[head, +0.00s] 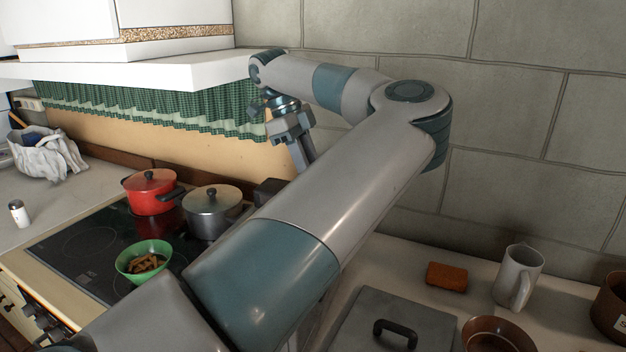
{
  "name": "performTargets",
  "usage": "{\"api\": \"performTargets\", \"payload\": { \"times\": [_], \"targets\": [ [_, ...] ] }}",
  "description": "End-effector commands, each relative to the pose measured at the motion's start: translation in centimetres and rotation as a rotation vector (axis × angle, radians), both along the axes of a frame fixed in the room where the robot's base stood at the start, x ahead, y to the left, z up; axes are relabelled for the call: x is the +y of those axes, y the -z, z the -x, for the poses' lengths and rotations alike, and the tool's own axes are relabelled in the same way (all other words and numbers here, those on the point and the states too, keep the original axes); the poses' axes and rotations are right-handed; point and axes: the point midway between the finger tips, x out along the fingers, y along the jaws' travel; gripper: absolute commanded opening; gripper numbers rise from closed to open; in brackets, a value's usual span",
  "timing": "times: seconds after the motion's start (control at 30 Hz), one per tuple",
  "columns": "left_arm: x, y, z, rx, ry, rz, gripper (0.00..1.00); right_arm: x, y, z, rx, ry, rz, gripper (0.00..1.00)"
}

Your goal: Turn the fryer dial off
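A grey flat-lidded unit with a black handle (395,322) is at the bottom, right of centre in the head view; it looks like the fryer. Its front is cut off or hidden behind my arm, and I see no dial on it. My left arm enters from the lower left and crosses the middle of the picture. Its gripper (303,158) hangs down near the back wall, beside a dark box (268,190), far from the grey lid. I see it side-on, and the finger gap is not clear. My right gripper is out of view.
A red pot (152,191), a grey pot (212,212) and a green bowl (144,261) stand on the black hob (82,245). A sponge (446,276), a white mug (517,277) and a brown bowl (496,335) are at right. A white shelf (150,70) overhangs the left.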

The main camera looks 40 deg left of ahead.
Motion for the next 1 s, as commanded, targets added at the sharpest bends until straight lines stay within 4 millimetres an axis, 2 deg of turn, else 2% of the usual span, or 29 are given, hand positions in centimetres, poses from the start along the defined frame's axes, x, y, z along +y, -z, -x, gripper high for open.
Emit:
{"api": "performTargets", "payload": {
  "times": [0.43,0.47,0.5,0.53,1.0],
  "targets": [
    [-0.01,0.01,0.01,0.000,-0.013,0.000,0.03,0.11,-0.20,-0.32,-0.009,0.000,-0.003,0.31],
    [0.00,0.01,0.01,0.000,-0.013,0.000,0.32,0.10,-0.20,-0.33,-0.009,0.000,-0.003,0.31],
    [0.00,0.01,0.01,0.001,-0.013,0.000,0.42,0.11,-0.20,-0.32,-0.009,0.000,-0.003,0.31],
    [0.00,0.01,0.01,0.001,-0.013,0.000,0.44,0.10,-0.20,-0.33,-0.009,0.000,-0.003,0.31],
    [0.01,-0.53,-0.02,0.000,-0.011,0.000,0.44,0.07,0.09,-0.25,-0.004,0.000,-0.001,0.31]
  ]
}}
